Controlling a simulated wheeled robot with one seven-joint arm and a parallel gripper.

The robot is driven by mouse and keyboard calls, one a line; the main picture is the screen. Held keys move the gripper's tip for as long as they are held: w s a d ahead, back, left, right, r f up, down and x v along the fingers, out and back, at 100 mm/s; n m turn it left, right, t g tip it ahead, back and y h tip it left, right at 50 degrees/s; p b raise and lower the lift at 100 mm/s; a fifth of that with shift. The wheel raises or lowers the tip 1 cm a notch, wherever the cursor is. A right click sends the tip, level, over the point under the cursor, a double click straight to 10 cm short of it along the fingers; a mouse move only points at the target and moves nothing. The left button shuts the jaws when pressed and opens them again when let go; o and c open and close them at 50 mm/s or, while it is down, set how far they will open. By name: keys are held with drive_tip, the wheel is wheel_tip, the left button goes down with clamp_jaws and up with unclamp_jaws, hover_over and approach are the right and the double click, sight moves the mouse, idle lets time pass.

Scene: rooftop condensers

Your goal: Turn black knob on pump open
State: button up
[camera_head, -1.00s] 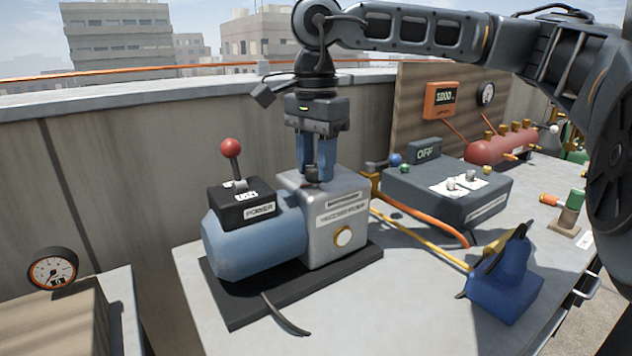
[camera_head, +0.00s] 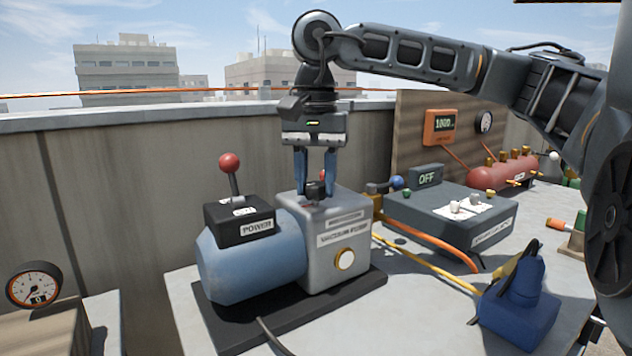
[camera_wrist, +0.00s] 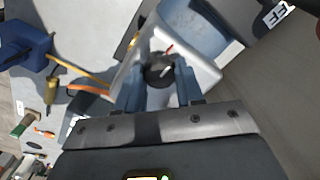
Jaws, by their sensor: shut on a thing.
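The vacuum pump has a blue motor body (camera_head: 250,265) and a grey block (camera_head: 330,265) at its right, with a round sight glass on the block's front. The black knob (camera_head: 313,191) stands on top of the grey block; it also shows in the wrist view (camera_wrist: 158,70), with a red mark beside it. My gripper (camera_head: 315,192) points straight down over the block, its blue fingers on either side of the knob and shut on it. In the wrist view my gripper (camera_wrist: 158,88) has the knob between its fingertips.
A black POWER box (camera_head: 240,220) with a red-balled lever (camera_head: 230,163) sits on the motor. A grey unit (camera_head: 450,210) reading OFF, hoses and a blue tool (camera_head: 520,295) lie to the right on the table. A dial gauge (camera_head: 34,285) is at far left.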

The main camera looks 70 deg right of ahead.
sight(316, 183)
idle(0.3)
drive_tip(key=o, duration=1.1)
drive_tip(key=shift+c, duration=0.2)
drive_tip(key=shift+r, duration=0.1)
wheel_tip(316, 183, up, 8)
drive_tip(key=shift+f+p, duration=0.15)
drive_tip(key=shift+p, duration=0.4)
